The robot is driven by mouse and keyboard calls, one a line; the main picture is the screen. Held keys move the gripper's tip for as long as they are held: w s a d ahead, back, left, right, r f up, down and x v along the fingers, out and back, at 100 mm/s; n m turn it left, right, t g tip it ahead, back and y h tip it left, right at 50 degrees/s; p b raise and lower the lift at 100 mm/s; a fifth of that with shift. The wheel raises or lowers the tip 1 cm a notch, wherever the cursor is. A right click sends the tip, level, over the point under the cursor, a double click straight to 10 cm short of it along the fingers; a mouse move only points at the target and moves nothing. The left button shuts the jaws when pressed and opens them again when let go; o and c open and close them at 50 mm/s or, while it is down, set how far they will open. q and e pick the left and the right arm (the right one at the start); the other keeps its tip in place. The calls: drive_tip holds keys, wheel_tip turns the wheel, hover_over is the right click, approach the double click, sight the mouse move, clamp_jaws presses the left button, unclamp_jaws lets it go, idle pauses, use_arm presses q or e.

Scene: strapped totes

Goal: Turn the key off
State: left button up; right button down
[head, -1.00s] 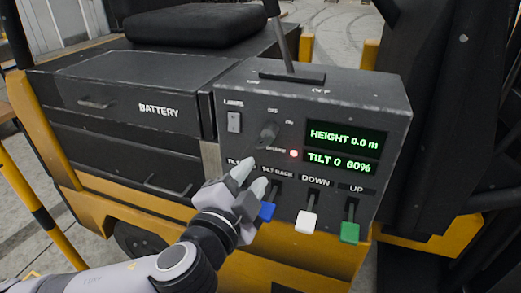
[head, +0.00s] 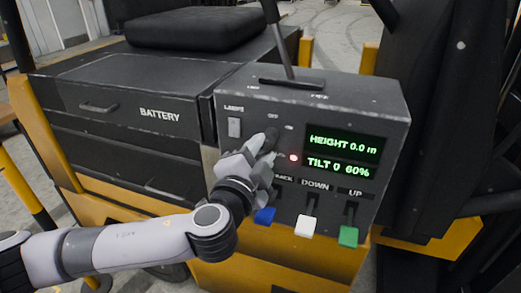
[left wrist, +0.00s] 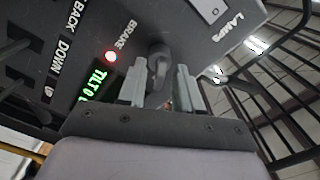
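The dark key knob (head: 271,133) is on the control panel (head: 232,165), below the OFF label, and is partly hidden by my left gripper. My left gripper (head: 263,150) is at the panel with its fingertips at the knob. In the left wrist view, the key (left wrist: 158,66) stands between the two grey fingers (left wrist: 160,85), one on each side. The fingers are apart, with a small gap beside the key, so the gripper looks open around it. My right gripper is not in view.
A red brake light (head: 293,158) glows right of the key. The green display (head: 343,157) reads HEIGHT 0.0 m and TILT 0 60%. Below are blue (head: 264,215), white (head: 305,225) and green (head: 348,235) levers. A LAMPS switch (head: 234,127) is to the left.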

use_arm(q)
clamp_jaws()
drive_tip(key=shift+f, duration=0.15)
drive_tip(key=n+b, duration=0.4)
drive_tip(key=n, duration=0.3)
drive_tip(key=shift+d+n, duration=0.1)
drive_tip(key=shift+n, duration=2.3)
